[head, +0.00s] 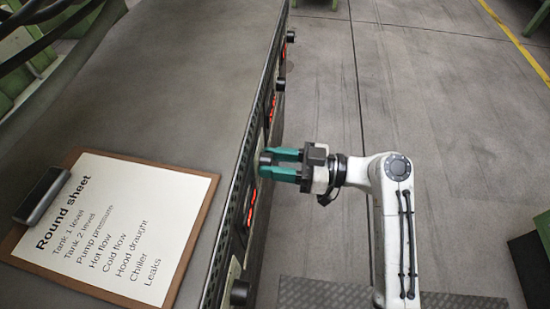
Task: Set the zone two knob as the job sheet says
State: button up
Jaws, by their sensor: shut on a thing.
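My gripper (283,165) has teal fingers and reaches left to the panel on the side of the grey cabinet. It is shut on a dark knob (266,158) on that panel. Zone labels are not readable, so I cannot tell which zone this knob belongs to. Its pointer position is hidden or too small to see. A clipboard (203,200) lies on the cabinet top with a white paper (150,200) headed "Round sheet". It lists tank levels, pump pressure, hot flow, cold flow, hood draught, chiller and leaks. No knob setting is readable on it.
Other dark knobs sit along the panel, one nearer (239,292) and two farther, (281,84) and (291,36). Red displays (252,205) lie between them, unreadable. The grey floor (440,120) to the right is mostly clear. A green block (540,240) stands at the right edge.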

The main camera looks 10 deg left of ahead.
jog(key=shift+r+m+p, duration=0.1)
jog(key=shift+m+p, duration=4.25)
jog(key=shift+m, duration=0.95)
jog(key=o, duration=1.1)
jog(key=shift+c, duration=0.2)
jog(key=d, duration=1.1)
jog(key=shift+s+p, duration=0.25)
jog(key=shift+p, duration=0.15)
